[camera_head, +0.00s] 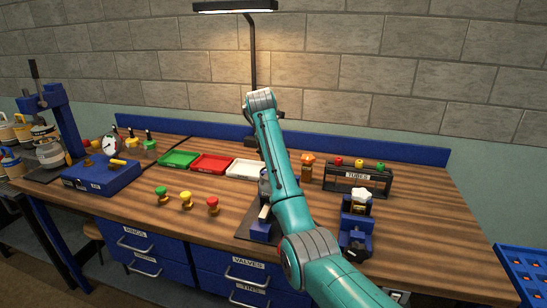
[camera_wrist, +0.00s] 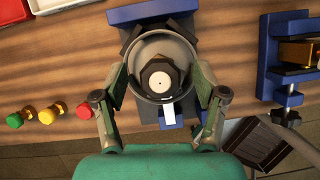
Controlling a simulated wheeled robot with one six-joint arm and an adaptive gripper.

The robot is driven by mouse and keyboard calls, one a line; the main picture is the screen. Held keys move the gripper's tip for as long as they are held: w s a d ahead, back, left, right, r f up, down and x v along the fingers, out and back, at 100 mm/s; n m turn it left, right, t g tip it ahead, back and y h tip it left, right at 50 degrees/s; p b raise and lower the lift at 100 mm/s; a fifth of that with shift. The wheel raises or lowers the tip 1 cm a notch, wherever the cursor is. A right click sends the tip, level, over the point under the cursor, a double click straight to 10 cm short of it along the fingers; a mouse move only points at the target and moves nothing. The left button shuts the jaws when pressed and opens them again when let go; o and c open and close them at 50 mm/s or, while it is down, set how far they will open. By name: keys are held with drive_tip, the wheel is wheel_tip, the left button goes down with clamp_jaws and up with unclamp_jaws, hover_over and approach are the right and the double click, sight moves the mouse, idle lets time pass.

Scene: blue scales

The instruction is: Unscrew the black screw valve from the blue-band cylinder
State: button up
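In the wrist view a round grey cylinder top (camera_wrist: 136,84) is seen from above, held upright in a blue fixture (camera_wrist: 152,13). A black angular valve piece (camera_wrist: 160,68) with a white disc at its middle sits inside its collar. No blue band shows on this cylinder from above. My gripper (camera_wrist: 160,80) points down over it, its two fingers spread to the left and right of the collar. The fingers are wider apart than the black piece; whether they touch the collar cannot be told. In the head view my arm hides most of the gripper and cylinder.
A blue vise (camera_head: 356,228) stands to the right, with a tube rack (camera_head: 357,180) behind it. Green, yellow and red valves (camera_head: 186,201) stand to the left. Coloured trays (camera_head: 211,164) lie at the back. Cylinders (camera_head: 48,151) and a blue press (camera_head: 60,120) stand far left.

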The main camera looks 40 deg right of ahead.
drive_tip(key=c, duration=1.2)
drive_tip(key=o, duration=1.2)
drive_tip(key=shift+o, duration=0.2)
drive_tip(key=shift+r, duration=0.1)
